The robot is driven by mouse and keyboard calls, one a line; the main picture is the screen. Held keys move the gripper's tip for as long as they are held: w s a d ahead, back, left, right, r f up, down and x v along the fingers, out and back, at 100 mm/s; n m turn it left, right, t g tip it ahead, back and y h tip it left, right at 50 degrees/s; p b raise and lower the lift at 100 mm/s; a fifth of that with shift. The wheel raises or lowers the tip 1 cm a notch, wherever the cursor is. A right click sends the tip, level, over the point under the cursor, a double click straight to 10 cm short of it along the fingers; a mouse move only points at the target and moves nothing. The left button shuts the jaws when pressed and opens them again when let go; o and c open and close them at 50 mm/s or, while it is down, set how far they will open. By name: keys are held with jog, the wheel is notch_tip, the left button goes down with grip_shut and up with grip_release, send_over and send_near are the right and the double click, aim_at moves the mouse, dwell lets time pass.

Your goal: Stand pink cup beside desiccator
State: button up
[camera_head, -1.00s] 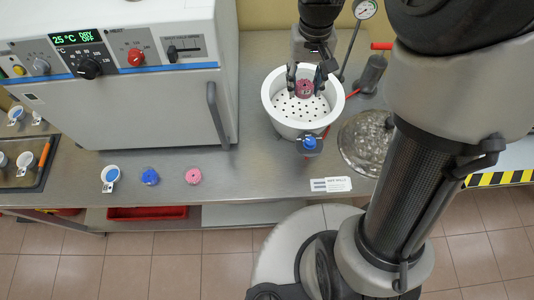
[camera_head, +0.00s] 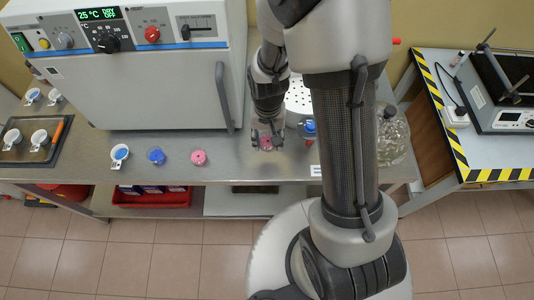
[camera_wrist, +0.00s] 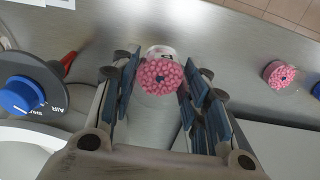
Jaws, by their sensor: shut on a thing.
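The pink cup, a small pale cup with pink, beaded-looking top, is between my gripper's fingers (camera_head: 266,133). Its pink top (camera_head: 266,144) shows low over the bench in the head view, left of the desiccator. In the wrist view the pink cup (camera_wrist: 160,76) sits upright between both blue-padded fingers (camera_wrist: 158,100), with a dark mark on its pale side. I cannot tell whether its base touches the bench. The white desiccator (camera_head: 297,100) with its perforated plate is partly hidden behind my arm. Its blue valve knob (camera_wrist: 17,96) shows at left in the wrist view.
Bare bench (camera_head: 232,150) shows left of my gripper.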

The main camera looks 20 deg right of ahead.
aim_at(268, 157)
jog(key=shift+f+b, duration=1)
jog(key=shift+f, duration=2.85)
jog(key=shift+f, duration=0.1)
jog(key=shift+f, duration=0.15)
jog(key=o, duration=1.1)
jog(key=shift+r, duration=0.2)
